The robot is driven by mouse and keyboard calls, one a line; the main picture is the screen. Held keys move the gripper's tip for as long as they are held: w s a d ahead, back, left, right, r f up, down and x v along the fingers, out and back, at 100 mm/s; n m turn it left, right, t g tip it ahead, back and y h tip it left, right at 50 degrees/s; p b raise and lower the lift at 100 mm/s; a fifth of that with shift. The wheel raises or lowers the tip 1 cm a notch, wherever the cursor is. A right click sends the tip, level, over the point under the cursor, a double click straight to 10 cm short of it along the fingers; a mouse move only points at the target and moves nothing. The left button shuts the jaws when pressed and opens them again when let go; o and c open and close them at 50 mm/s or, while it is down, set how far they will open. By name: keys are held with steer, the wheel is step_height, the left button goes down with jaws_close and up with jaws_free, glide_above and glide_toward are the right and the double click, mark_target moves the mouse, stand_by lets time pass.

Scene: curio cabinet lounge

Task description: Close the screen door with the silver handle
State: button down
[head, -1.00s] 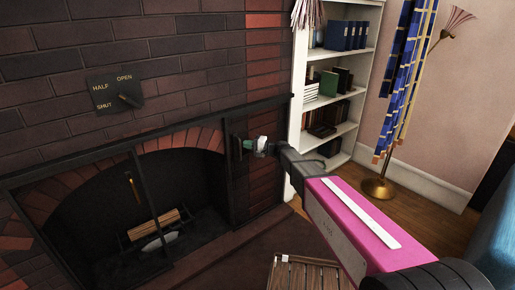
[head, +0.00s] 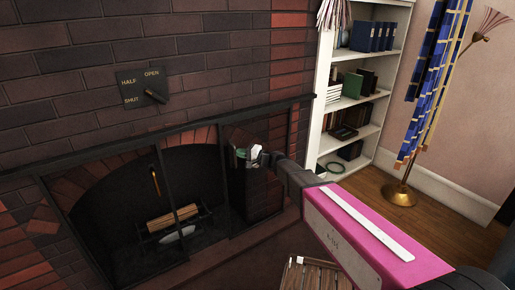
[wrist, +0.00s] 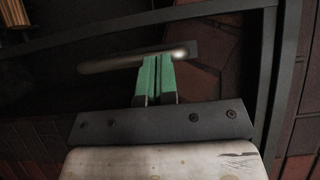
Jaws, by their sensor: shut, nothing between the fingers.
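The fireplace has a dark-framed screen door (head: 225,195) at the right of its opening. Its silver handle (wrist: 115,63) shows in the wrist view as a straight bar crossing the picture, with a bright glint near one end. In the head view the handle is mostly hidden behind my gripper (head: 241,155), which is at the door's left part. My gripper's green fingers (wrist: 155,65) are shut together with nothing between them. Their tips overlap the handle in the wrist view; I cannot tell if they touch it.
A gold handle (head: 155,181) hangs at a dark upright to the left. Logs (head: 172,217) lie in the fireplace. A HALF/OPEN/SHUT dial plate (head: 142,87) is on the bricks. A white bookshelf (head: 313,130) stands right; a slatted wooden item (head: 308,276) lies low in front.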

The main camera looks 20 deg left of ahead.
steer(key=s+a, duration=1.7)
steer(key=s, duration=0.1)
steer(key=shift+s, duration=0.25)
